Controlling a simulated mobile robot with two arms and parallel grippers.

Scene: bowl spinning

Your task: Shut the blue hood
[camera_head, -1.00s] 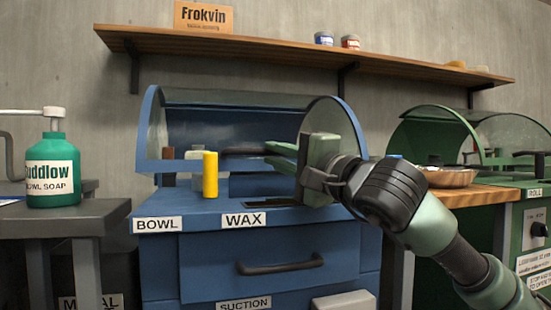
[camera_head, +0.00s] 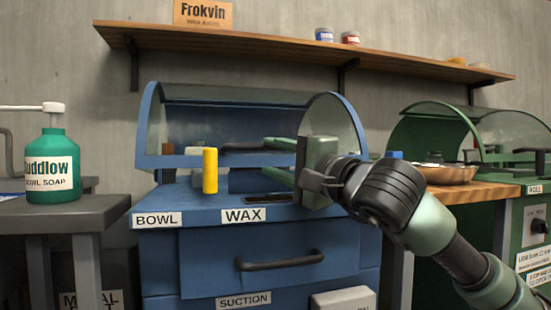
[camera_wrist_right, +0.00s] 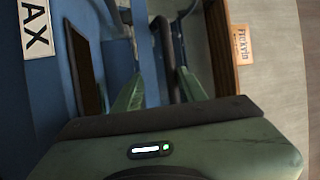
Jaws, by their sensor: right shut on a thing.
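The blue hood (camera_head: 240,95) is a clear curved cover with a blue frame, raised over the blue machine (camera_head: 190,215). A dark bar handle (camera_head: 240,147) runs along its front. My right gripper (camera_head: 268,158) comes in from the right, with its green fingers pointing left into the hood's front opening. In the right wrist view the dark bar (camera_wrist_right: 168,60) lies between my fingers (camera_wrist_right: 158,85), and the gripper is shut on it. The contact itself is partly hidden. My left gripper is in neither view.
A yellow upright post (camera_head: 210,171) stands on the machine's front, left of my gripper. A soap bottle (camera_head: 52,170) stands at left. A wooden shelf (camera_head: 270,47) runs above.

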